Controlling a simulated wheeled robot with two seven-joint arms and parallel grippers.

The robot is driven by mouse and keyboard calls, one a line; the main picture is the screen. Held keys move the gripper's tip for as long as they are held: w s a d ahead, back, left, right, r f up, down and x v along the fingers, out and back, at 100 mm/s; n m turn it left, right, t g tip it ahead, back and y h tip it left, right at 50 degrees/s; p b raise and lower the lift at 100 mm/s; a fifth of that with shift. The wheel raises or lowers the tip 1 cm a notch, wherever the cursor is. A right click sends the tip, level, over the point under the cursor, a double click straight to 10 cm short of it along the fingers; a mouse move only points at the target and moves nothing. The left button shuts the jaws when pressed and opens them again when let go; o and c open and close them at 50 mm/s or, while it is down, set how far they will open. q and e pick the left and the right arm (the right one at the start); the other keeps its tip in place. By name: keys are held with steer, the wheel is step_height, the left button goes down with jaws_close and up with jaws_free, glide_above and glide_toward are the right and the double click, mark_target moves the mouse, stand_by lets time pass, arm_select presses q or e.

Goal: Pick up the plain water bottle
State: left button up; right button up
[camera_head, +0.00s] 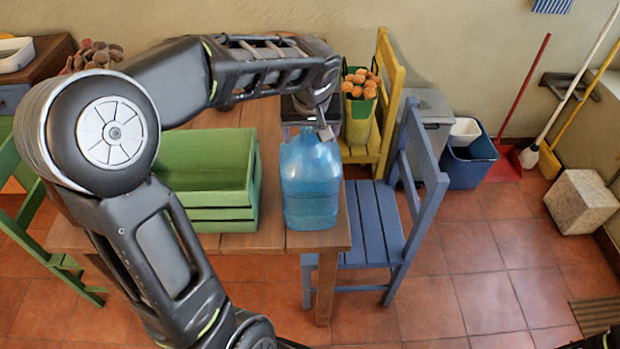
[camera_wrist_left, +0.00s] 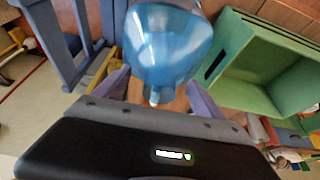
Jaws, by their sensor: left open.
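The plain water bottle (camera_head: 311,192) is a big translucent blue jug. It stands upright on the wooden table (camera_head: 265,243) near its right front corner. It also shows in the left wrist view (camera_wrist_left: 168,45), with its narrow neck towards my fingers. My left gripper (camera_head: 324,128) is above the top of the bottle in the head view. In the left wrist view the two fingers of my left gripper (camera_wrist_left: 160,92) are spread apart, one on each side of the neck. I cannot tell whether they touch it. My right gripper is not in view.
A green crate (camera_head: 222,215) stands close to the left of the bottle; it also shows in the wrist view (camera_wrist_left: 262,62). A blue chair (camera_head: 375,225) is right of the table. A yellow chair (camera_head: 390,85) holds a pot of orange flowers (camera_head: 360,85).

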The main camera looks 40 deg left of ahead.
arm_select(q)
steer(key=shift+f, duration=0.2)
steer(key=shift+c, duration=0.2)
jaws_close()
stand_by(0.9)
